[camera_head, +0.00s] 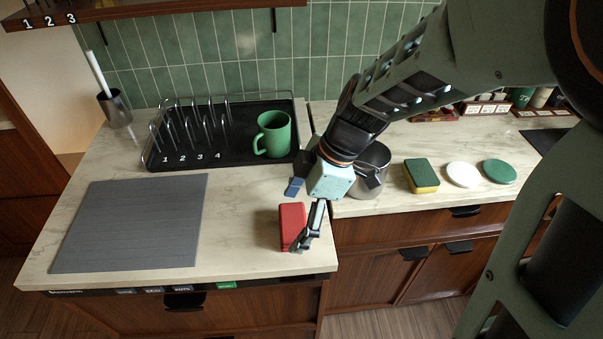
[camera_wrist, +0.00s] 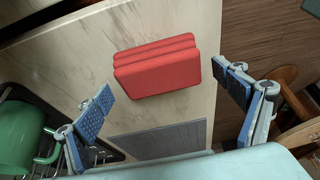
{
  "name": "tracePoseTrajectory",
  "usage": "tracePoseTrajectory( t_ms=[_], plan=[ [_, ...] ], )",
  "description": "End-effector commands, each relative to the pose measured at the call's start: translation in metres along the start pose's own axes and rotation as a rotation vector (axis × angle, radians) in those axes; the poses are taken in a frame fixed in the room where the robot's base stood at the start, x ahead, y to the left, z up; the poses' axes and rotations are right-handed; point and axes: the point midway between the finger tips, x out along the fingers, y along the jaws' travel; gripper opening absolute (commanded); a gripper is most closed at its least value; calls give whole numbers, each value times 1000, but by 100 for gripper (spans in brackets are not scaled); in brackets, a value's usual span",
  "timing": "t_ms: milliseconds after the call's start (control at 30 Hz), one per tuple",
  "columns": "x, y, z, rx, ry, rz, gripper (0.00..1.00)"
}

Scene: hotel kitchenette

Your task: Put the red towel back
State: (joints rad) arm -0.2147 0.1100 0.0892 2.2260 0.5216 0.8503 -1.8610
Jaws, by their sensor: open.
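The red towel (camera_head: 291,225) is a folded red block lying on the pale counter near its front right corner. In the wrist view the red towel (camera_wrist: 157,66) shows its folded layers and lies between and beyond the two fingers. My gripper (camera_head: 301,218) is over the towel in the head view, with one finger in front of its right side. In the wrist view my gripper (camera_wrist: 165,98) is open and empty, its blue-padded fingers wide apart on either side of the towel. I cannot tell the exact height of the fingers above the counter.
A black dish rack (camera_head: 225,155) with numbered slots holds a green mug (camera_head: 272,134). A grey mat (camera_head: 130,223) lies at left. A metal pot (camera_head: 372,163) stands behind my wrist. A sponge (camera_head: 421,176), a white disc (camera_head: 463,174) and a green disc (camera_head: 499,171) lie at right.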

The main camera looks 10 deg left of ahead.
Motion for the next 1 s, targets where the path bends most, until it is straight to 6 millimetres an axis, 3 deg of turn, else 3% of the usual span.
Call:
tracePoseTrajectory(
  t_ms=[300,500,1000],
  plan=[
    [-72,2,0,0,-1,8,89],
    [-102,1,0,-1,-2,7,89],
    [-113,3,0,7,-2,14,89]
  ],
)
